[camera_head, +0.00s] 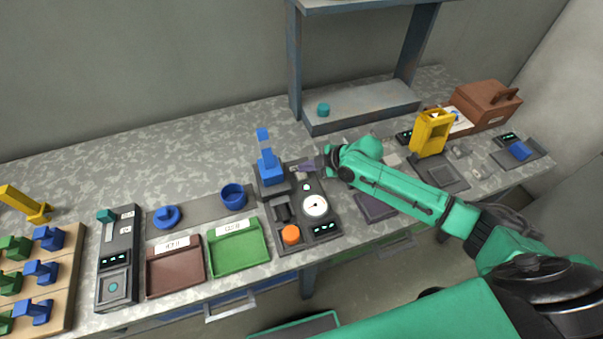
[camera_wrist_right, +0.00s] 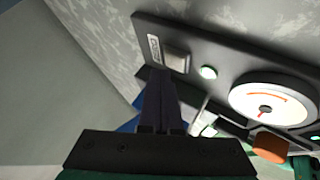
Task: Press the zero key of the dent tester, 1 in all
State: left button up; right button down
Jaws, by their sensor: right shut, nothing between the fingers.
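The dent tester (camera_head: 327,220) stands at the front of the bench, with a white dial (camera_head: 315,206), an orange knob (camera_head: 291,235) and a small display. In the right wrist view, a grey square key (camera_wrist_right: 177,61) sits beside a small label near one end of its panel; the label's text is hard to read. My right gripper (camera_head: 304,168) is shut and empty at the back end of the tester. In the wrist view its fingertips (camera_wrist_right: 159,72) are at the key's near edge; whether they touch it I cannot tell. My left gripper is not in view.
A lamp (camera_wrist_right: 208,72) glows greenish white between key and dial. A blue upright part (camera_head: 268,167) stands just left of my right gripper. Green (camera_head: 266,262) and brown (camera_head: 201,279) trays lie to the left. A shelf frame (camera_head: 296,75) rises behind.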

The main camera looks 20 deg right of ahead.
aim_at(306, 175)
jog(key=shift+r+p, duration=2.2)
jog(key=shift+r, duration=0.4)
jog(key=shift+f, duration=0.1)
